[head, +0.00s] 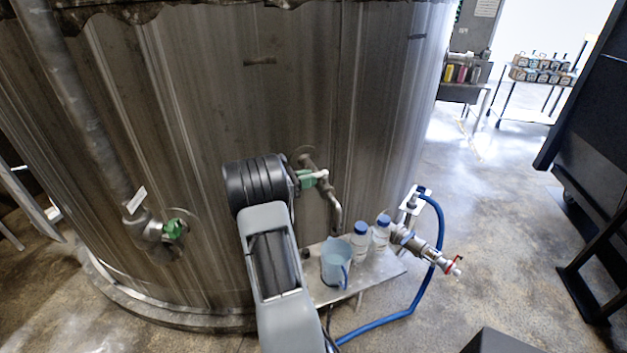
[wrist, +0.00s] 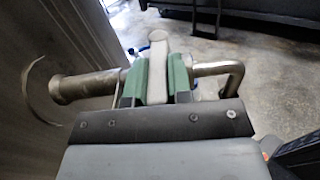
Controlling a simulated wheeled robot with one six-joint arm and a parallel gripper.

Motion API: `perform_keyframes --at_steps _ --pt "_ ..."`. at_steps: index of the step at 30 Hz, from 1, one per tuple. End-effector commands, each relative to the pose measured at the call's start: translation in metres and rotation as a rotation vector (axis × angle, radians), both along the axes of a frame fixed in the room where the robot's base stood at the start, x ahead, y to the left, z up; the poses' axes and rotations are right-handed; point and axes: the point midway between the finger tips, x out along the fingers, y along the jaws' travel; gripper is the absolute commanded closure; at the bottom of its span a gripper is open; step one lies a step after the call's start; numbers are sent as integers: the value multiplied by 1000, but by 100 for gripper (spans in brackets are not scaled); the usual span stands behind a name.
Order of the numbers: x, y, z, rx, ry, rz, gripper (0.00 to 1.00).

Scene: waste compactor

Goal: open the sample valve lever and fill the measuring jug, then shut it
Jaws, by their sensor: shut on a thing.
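My gripper (wrist: 158,78) is shut on the pale sample valve lever (wrist: 157,48), with a green pad on either side of it in the wrist view. In the head view my gripper (head: 312,179) is at the valve on the tank wall, partly hidden by my arm. The valve's bent metal spout (head: 336,217) points down to the right of my gripper; it also shows in the wrist view (wrist: 233,76). The light-blue measuring jug (head: 336,264) stands upright on a metal shelf below the spout. I cannot make out any flow or the jug's fill level.
Two white bottles with blue caps (head: 360,240) stand on the metal shelf (head: 385,270) right of the jug. A metal fitting with a red handle (head: 430,252) and a blue hose (head: 398,312) are to the right. Another green-handled valve (head: 172,230) is on the tank's left.

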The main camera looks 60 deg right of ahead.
Motion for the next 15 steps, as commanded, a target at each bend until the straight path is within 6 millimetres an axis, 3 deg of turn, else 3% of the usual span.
perform_keyframes --at_steps 5,6,13,15 --pt "0 0 1 -1 -2 -1 100" --pt "0 0 1 -1 -2 -1 79" --pt "0 0 1 0 -1 0 57" --pt "0 0 1 0 -1 0 55"
